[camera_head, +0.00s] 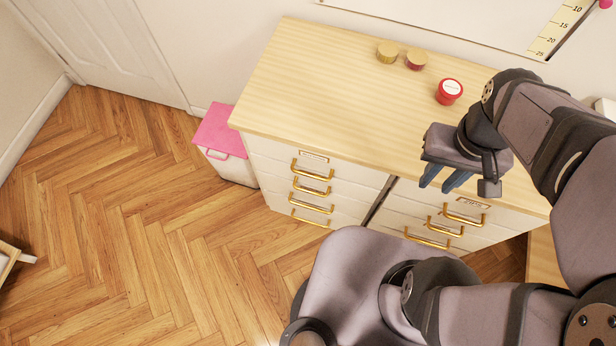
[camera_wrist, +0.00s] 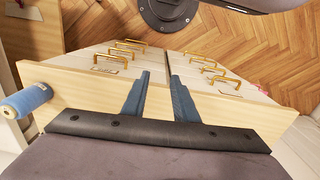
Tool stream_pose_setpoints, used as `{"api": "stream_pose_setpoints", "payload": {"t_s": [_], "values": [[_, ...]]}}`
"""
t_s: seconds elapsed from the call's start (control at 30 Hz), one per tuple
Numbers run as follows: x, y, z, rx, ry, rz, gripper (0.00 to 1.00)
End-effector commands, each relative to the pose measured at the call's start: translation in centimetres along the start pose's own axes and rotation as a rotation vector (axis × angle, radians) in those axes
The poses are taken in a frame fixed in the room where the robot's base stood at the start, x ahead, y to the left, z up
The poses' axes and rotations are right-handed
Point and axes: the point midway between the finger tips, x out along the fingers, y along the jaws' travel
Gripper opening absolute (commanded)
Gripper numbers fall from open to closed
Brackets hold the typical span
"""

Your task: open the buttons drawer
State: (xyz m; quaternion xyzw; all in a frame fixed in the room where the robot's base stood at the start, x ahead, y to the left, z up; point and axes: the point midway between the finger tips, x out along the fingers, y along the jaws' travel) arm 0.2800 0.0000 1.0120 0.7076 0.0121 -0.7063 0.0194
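The drawer cabinet (camera_head: 330,90) has a light wood top and two columns of white drawers with brass handles. A label (camera_head: 314,157) sits on the left top drawer and another label (camera_head: 472,203) on the right one; I cannot read for sure which says buttons. The drawers look shut. The left top handle (camera_head: 312,171) and right top handle (camera_head: 463,215) also show in the wrist view, (camera_wrist: 222,81) and (camera_wrist: 109,58). My gripper (camera_head: 440,182) is open and empty, above the cabinet's front edge near the right column. Its blue fingers (camera_wrist: 160,78) point toward the gap between the columns.
Two small gold-lidded tins (camera_head: 387,52) and a red-and-white spool or jar (camera_head: 450,91) stand on the top. A blue thread spool (camera_wrist: 27,100) shows in the wrist view. A pink-lidded bin (camera_head: 221,133) stands left of the cabinet. The wooden floor (camera_head: 130,230) is clear there.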

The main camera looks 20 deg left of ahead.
Motion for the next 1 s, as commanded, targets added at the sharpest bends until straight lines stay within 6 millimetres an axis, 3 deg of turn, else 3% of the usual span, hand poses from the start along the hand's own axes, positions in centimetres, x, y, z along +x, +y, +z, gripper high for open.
{"api": "stream_pose_setpoints", "payload": {"t_s": [0.03,0.17,0.37,0.67,0.8,0.97,1.0], "values": [[1.2,-0.5,0.4,-0.099,-0.023,0.017,0.26],[2.1,-1.1,0.9,-0.358,-0.064,0.07,0.26],[3.9,-2.2,1.5,-0.889,-0.156,0.185,0.26],[5.6,-4.7,0.2,-1.954,-0.426,0.489,0.26],[5.5,-7.2,-1.0,-2.404,-0.615,0.685,0.26],[4.9,-11.4,-2.0,-2.833,-0.907,0.978,0.26],[4.6,-12.7,-2.1,2.702,0.921,-0.987,0.26]]}}
